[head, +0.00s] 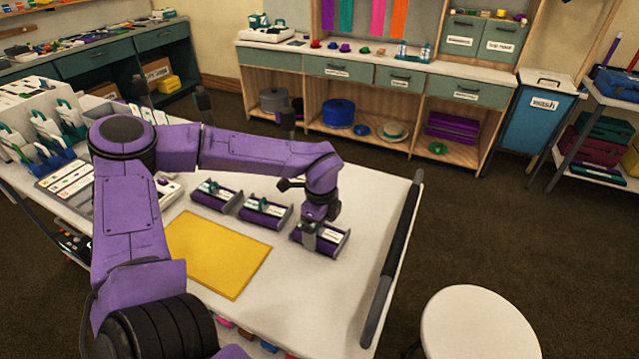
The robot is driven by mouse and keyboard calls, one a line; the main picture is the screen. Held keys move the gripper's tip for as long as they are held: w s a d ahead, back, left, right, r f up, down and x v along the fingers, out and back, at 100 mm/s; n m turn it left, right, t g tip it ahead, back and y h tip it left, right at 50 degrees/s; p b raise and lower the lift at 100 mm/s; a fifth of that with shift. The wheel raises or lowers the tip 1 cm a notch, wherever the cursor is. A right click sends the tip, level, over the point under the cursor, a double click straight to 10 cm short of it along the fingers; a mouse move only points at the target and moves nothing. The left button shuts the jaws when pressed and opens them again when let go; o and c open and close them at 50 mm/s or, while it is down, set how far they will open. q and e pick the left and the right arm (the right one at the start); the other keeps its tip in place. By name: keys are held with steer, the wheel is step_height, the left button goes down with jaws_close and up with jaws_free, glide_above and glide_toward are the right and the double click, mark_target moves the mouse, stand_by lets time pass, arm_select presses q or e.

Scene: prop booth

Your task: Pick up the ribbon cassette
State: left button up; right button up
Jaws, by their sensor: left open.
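Three similar purple-and-dark cassettes with pale labels lie in a slanting row on the white cart top. They are the left cassette (213,204), the middle cassette (276,222) and the right cassette (338,241). I cannot read their labels, so I cannot tell which is the ribbon cassette. My left gripper (312,242) points down at the right cassette, with its open fingers over or around its left part and hiding some of it. Contact is not clear. My right gripper is not in view.
A yellow mat (218,254) lies in front of the cassettes. A dark handle bar (392,262) runs along the cart's right edge. A round white stool (478,325) stands at the lower right. Racks with blue and green items (45,140) fill the cart's left end.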

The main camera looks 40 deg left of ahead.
arm_select(q)
steer(key=c, duration=1.2)
steer(key=shift+o, duration=0.2)
steer(key=shift+r, duration=0.1)
step_height(320, 180, up, 28)
steer(key=b, duration=0.2)
steer(key=shift+b, duration=0.4)
